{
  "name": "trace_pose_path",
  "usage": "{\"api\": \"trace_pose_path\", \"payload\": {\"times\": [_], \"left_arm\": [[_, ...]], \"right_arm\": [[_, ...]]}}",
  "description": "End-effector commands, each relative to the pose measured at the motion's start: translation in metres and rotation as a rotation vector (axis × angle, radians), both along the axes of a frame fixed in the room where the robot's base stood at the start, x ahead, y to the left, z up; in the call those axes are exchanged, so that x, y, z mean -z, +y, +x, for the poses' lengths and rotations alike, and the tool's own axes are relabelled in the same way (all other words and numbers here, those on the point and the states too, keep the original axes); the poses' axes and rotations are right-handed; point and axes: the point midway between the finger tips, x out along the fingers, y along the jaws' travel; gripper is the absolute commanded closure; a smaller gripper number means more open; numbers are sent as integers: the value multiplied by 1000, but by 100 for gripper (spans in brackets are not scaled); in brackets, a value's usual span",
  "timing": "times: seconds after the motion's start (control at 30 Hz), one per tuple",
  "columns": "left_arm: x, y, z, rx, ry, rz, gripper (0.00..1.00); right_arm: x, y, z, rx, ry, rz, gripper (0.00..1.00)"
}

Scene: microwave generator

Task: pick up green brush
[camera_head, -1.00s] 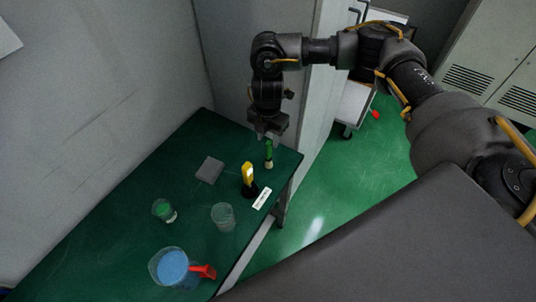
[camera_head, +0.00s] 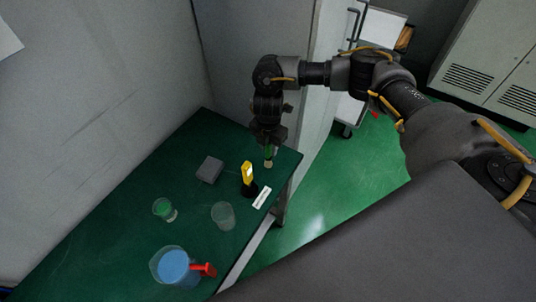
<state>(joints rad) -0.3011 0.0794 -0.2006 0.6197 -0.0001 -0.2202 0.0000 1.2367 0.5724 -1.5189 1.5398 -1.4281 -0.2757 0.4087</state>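The green brush (camera_head: 268,154) stands upright near the far right corner of the dark green table (camera_head: 110,225), its pale lower end down. My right gripper (camera_head: 268,143) points straight down over it, and its fingers hide the brush's upper part. I cannot tell whether the fingers are closed on the brush or only around it. My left gripper is not in view.
A yellow and black tool (camera_head: 248,178) stands close by, beside a white label (camera_head: 262,198). Walls border the table.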

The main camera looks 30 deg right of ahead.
Motion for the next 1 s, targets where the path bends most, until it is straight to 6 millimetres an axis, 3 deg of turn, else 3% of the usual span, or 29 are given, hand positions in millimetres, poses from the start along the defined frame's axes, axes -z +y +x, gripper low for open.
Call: {"api": "trace_pose_path", "payload": {"times": [0.03,0.23,0.67,0.87,1.0], "left_arm": [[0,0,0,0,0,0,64],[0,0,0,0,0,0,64],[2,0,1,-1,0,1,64],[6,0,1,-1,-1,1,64],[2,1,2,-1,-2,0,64]], "right_arm": [[0,0,0,0,0,0,76],[0,0,0,0,0,0,100],[-6,0,0,-2,-1,0,100],[-37,1,0,-5,-6,0,100],[-69,15,-25,-10,-6,0,100]]}}
